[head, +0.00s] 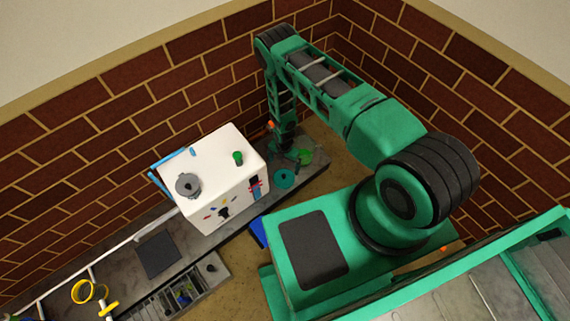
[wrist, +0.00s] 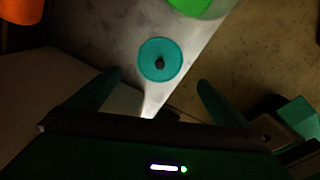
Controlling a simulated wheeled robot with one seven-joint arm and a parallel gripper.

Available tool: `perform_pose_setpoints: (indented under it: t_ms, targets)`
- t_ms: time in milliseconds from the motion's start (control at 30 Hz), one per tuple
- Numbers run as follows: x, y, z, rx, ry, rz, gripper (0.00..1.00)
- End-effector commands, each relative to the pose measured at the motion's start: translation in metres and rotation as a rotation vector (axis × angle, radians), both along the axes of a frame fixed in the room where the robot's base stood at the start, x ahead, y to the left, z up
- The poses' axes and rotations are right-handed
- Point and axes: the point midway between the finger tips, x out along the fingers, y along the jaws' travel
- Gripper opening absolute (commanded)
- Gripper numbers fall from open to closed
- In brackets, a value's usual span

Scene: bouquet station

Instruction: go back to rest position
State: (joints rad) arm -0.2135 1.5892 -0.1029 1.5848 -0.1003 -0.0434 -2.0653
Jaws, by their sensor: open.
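My gripper (wrist: 152,92) is open in the wrist view, its two green fingers spread apart with nothing between the tips. In the head view my gripper (head: 286,150) hangs low at the far right end of the grey counter (head: 150,228), behind the white box. A teal disc (wrist: 160,60) with a dark knob at its middle lies on the counter just beyond the fingertips, apart from them. The same teal disc shows in the head view (head: 285,178), to the right of the white box.
The white box (head: 225,165) stands on the counter close to my gripper's left. A bright green round thing (head: 304,156) is beside the teal disc. Brick walls (head: 180,85) close in behind. A grey compartment tray (head: 180,295) and yellow rings (head: 88,291) are at lower left.

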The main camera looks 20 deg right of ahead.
Motion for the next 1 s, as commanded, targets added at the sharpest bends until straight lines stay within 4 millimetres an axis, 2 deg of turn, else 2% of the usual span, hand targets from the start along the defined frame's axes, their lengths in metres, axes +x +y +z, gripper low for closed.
perform_pose_setpoints:
  t_ms: [633,733,867,1000]
  targets:
    - [0.0,-0.001,0.005,0.0,0.0,-0.001,1.0]
    - [0.004,0.0,0.01,0.0,-0.004,-0.012,1.0]
    - [0.024,0.002,0.04,0.004,-0.019,-0.082,1.0]
    - [0.053,0.003,0.096,0.014,-0.042,-0.216,1.0]
